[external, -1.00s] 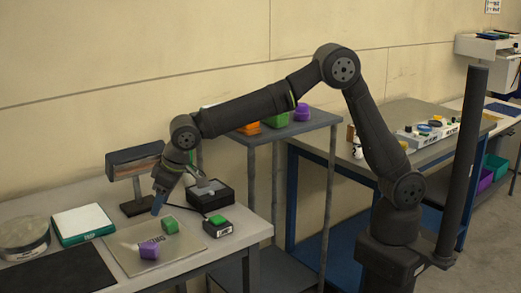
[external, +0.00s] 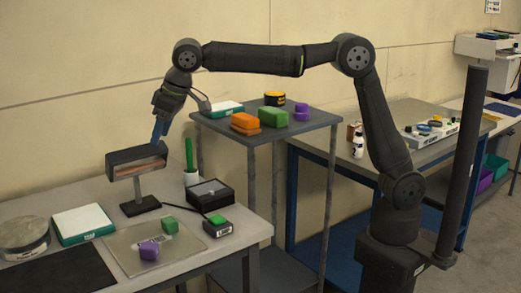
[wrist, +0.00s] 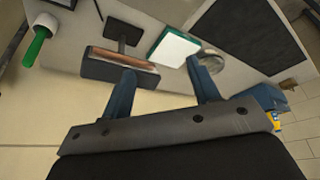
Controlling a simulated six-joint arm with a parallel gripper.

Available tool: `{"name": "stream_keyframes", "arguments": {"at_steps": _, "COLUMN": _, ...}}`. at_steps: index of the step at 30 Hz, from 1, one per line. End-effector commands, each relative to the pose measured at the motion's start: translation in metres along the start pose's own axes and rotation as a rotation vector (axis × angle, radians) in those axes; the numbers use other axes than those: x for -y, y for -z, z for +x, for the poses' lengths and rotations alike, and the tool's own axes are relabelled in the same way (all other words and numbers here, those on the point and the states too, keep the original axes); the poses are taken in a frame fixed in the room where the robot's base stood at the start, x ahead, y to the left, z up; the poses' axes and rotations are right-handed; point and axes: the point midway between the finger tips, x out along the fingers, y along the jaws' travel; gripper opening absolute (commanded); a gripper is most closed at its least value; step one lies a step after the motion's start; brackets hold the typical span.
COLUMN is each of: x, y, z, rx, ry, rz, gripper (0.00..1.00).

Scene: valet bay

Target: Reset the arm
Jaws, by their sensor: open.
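My gripper (external: 159,130) is raised above the left table, close to the dark box-shaped device on a stand (external: 137,160). In the wrist view its two blue fingers (wrist: 163,90) are spread apart with nothing between them. The same stand device (wrist: 120,67) shows behind the left finger in the wrist view. A purple block (external: 149,251) and a green block (external: 168,225) rest on a metal plate (external: 127,242), well below and apart from my gripper.
A white-topped scale (external: 82,222), a round tin (external: 24,238), a black box (external: 210,195) and a cup with a green-handled tool (external: 190,172) stand on the left table. A raised shelf (external: 318,121) holds orange, green and purple objects. Open air surrounds the upper arm.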

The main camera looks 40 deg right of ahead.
Motion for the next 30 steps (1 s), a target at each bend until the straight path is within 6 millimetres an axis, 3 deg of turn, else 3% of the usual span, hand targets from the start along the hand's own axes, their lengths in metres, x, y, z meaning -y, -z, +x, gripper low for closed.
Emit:
{"name": "stream_keyframes", "arguments": {"at_steps": 3, "x": -0.002, "y": 0.009, "z": -0.022, "rx": -0.002, "ry": 0.000, "rz": 0.003, "gripper": 0.55}}
{"name": "stream_keyframes", "arguments": {"at_steps": 21, "x": -0.126, "y": 0.020, "z": -0.014, "rx": 0.003, "ry": -0.087, "rz": 0.208, "gripper": 0.55}}
{"name": "stream_keyframes", "arguments": {"at_steps": 30, "x": -0.173, "y": 0.018, "z": -0.015, "rx": 0.003, "ry": -0.119, "rz": 0.287, "gripper": 0.55}}
